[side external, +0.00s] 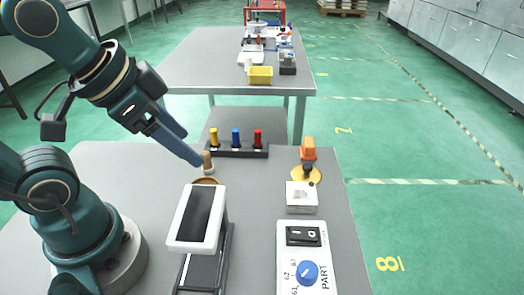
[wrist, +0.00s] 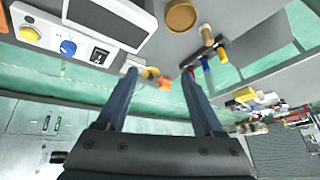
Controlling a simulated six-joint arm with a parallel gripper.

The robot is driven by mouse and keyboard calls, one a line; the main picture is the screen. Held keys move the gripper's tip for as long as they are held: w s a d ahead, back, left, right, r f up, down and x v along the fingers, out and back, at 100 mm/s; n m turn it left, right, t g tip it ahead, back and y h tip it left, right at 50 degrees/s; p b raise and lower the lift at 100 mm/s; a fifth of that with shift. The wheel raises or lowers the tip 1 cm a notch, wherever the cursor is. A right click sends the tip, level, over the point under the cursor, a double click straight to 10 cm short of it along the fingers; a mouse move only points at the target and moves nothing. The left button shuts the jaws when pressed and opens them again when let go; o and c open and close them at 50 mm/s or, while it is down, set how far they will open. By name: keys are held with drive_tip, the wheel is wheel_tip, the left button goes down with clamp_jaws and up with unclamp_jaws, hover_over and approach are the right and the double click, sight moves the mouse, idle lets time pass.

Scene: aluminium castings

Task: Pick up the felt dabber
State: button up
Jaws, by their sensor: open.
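The felt dabber, a tan peg-like handle on a pale base (side external: 207,162), stands upright on the grey table, behind a round brown dish (side external: 207,181). In the wrist view the dabber (wrist: 206,36) lies up and right of the fingertips, outside the gap between them. My gripper (side external: 196,160) reaches down from the left at a slant, its tip beside the dabber in the side view. The wrist view shows its two blue-grey fingers (wrist: 160,75) apart with nothing held. I cannot tell whether a finger touches the dabber.
A dark rack (side external: 237,150) with yellow, blue and red pegs stands just behind. A white-framed screen (side external: 200,217) stands in front.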

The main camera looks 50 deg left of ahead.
drive_tip(key=w+a+m+g, duration=0.1)
drive_tip(key=w+a+m, duration=0.1)
drive_tip(key=w, duration=0.2)
drive_tip(key=m+g, duration=0.2)
drive_tip(key=g, duration=0.1)
approach(205, 152)
wheel_tip(205, 152, down, 2)
drive_tip(key=w+d, duration=0.2)
drive_tip(key=f, duration=0.1)
drive_tip(key=a+f+g, duration=0.1)
drive_tip(key=f, duration=0.1)
drive_tip(key=a+f+n+g, duration=0.1)
drive_tip(key=shift+s+f, duration=0.2)
drive_tip(key=shift+f, duration=2.65)
clamp_jaws()
